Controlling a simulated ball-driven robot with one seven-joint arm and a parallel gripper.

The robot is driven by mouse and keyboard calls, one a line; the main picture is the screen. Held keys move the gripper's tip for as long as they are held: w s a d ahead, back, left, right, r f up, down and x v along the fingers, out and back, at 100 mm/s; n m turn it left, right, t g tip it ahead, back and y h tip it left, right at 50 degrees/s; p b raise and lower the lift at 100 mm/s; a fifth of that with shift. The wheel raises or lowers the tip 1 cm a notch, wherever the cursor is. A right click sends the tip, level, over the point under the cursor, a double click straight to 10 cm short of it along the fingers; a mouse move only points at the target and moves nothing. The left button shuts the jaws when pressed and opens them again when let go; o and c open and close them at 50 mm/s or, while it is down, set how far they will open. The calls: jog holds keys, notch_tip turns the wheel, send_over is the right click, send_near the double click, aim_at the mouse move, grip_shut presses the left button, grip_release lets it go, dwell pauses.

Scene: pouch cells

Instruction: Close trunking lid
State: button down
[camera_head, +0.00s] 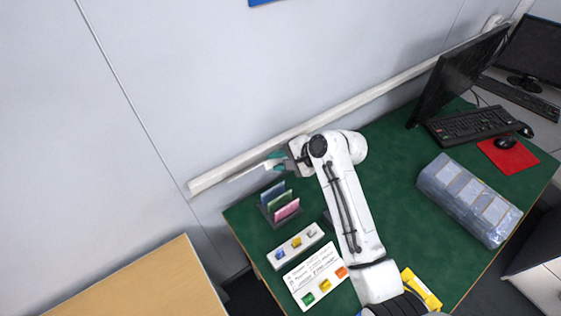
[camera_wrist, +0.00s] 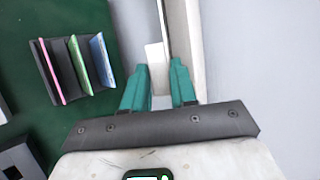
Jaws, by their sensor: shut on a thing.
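The white trunking (camera_head: 215,178) runs along the wall above the back edge of the green table, and it also shows in the wrist view (camera_wrist: 194,45). My gripper (camera_head: 270,163) is beside the trunking, near its left end. Its teal fingers (camera_wrist: 159,80) are shut on a thin white piece, which looks like the trunking lid (camera_wrist: 155,54). The lid juts out between the fingertips, next to the trunking and on its table side. In the head view a thin pale strip shows left of my fingers. Whether the lid touches the trunking I cannot tell.
A dark rack (camera_head: 281,207) with coloured pouch cells stands just below my gripper. White trays (camera_head: 296,247) with coloured pieces lie nearer. A clear-lidded box (camera_head: 468,200), keyboard (camera_head: 475,124) and monitor (camera_head: 455,75) are at right. Green table between arm and box is clear.

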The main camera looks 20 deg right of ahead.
jog(key=shift+w+r+g, duration=0.15)
jog(key=shift+g, duration=0.55)
jog(key=shift+h, duration=0.3)
jog(key=c, duration=1)
grip_release()
jog(key=shift+o, duration=0.3)
jog(key=shift+r, duration=0.1)
jog(key=shift+w+r, duration=0.15)
